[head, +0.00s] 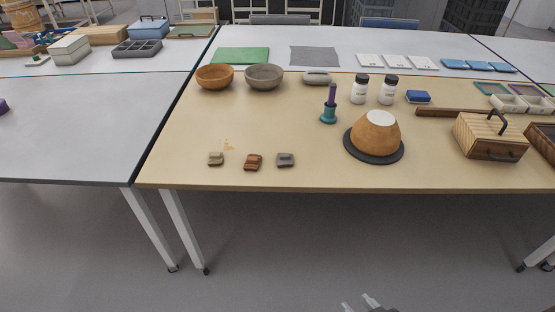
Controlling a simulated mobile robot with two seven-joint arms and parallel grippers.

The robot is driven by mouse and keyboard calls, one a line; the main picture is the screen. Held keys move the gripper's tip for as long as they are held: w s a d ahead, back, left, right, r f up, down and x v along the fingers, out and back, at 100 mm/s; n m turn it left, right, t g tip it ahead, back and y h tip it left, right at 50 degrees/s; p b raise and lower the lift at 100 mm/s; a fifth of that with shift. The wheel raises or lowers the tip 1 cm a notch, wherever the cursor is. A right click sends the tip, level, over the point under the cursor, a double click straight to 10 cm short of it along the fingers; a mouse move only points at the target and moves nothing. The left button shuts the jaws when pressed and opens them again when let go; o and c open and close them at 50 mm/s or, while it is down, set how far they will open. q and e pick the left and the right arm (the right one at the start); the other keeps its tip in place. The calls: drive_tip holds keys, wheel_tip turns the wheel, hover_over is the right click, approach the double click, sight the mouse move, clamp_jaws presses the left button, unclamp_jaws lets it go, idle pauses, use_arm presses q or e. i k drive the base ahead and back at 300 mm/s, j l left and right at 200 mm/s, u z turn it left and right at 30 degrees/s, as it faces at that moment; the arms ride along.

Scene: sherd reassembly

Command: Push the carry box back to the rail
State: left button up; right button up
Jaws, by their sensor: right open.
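The carry box (482,143) is a striped light-wood box with a dark top handle and a dark front pull. It stands at the right of the tan table, near the front edge. The rail is a dark brown wooden strip (440,111) running left to right behind the box. The box hides part of the rail, and I cannot tell whether they touch. My right gripper (359,303) shows only its fingertips at the bottom edge, apart and empty, well short of the table and far from the box. My left gripper is not in view.
An upturned orange bowl (375,134) on a dark disc stands left of the box. A dark wooden tray (541,138) is close on its right. White trays (507,104) lie behind the rail. Three small sherds (253,162) lie front left. Bare table lies between sherds and disc.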

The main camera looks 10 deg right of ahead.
sight(467, 127)
drive_tip(key=z, duration=1.6)
drive_tip(key=i+l, duration=0.3)
drive_tip(key=i+l+u, duration=0.1)
drive_tip(key=i+l, duration=0.15)
drive_tip(key=l, duration=0.25)
drive_tip(key=i+l, duration=0.25)
drive_tip(key=l, duration=0.2)
drive_tip(key=i+l+u, duration=0.1)
drive_tip(key=i+l, duration=0.45)
drive_tip(key=l, duration=0.3)
